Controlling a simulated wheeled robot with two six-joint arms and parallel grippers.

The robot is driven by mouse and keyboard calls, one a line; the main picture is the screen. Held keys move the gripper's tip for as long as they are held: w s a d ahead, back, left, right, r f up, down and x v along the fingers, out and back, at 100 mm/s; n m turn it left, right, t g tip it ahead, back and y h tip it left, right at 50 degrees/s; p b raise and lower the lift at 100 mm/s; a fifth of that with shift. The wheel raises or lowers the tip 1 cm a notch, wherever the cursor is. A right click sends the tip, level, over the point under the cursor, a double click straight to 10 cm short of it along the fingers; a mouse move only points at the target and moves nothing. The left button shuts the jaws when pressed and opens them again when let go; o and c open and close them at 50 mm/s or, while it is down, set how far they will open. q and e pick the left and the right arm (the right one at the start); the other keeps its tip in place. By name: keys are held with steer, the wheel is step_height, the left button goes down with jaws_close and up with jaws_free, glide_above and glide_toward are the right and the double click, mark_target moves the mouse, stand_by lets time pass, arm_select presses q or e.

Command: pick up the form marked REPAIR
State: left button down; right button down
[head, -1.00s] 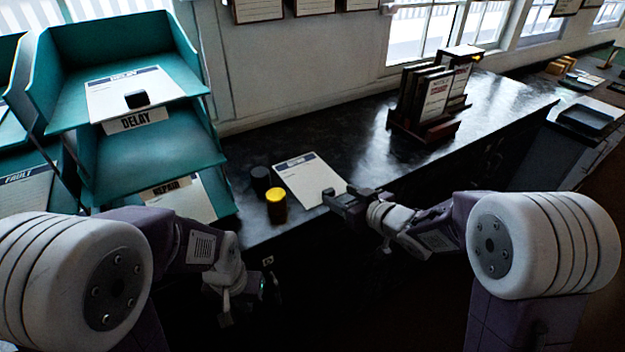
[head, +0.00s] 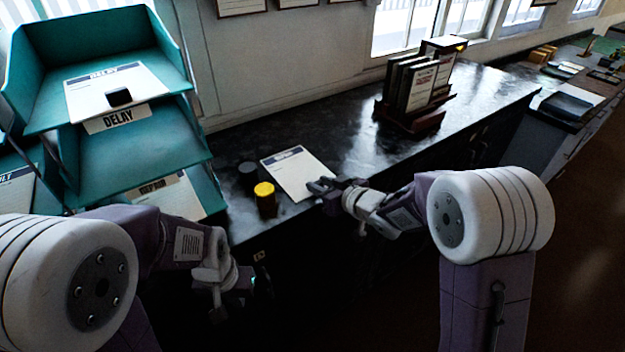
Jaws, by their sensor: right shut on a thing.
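A white form (head: 292,170) with a dark heading band, too small to read, lies on the black counter. My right gripper (head: 322,187) is shut on the near right edge of this form. The sheet looks flat on the counter or very close to it. A form (head: 118,82) with a DELAY heading lies in the upper tray under a small black block. My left gripper (head: 228,302) hangs low in the dark before the counter; its fingers are unclear.
A yellow-topped pot (head: 265,200) and a dark pot (head: 248,174) stand just left of the form. A rack of dark upright binders (head: 415,90) stands further back. The counter (head: 345,130) between form and rack is clear. Teal trays (head: 150,150) fill the left.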

step_height(320, 180, up, 4)
steer(key=shift+r+p, duration=0.1)
steer(key=shift+p, duration=0.5)
steer(key=d+r+p, duration=0.2)
steer(key=d+r, duration=0.1)
steer(key=d, duration=0.2)
steer(key=w+d+r+p, duration=0.1)
steer(key=d+r+p, duration=0.1)
steer(key=d, duration=0.4)
steer(key=shift+d+r, duration=0.25)
steer(key=shift+r, duration=0.55)
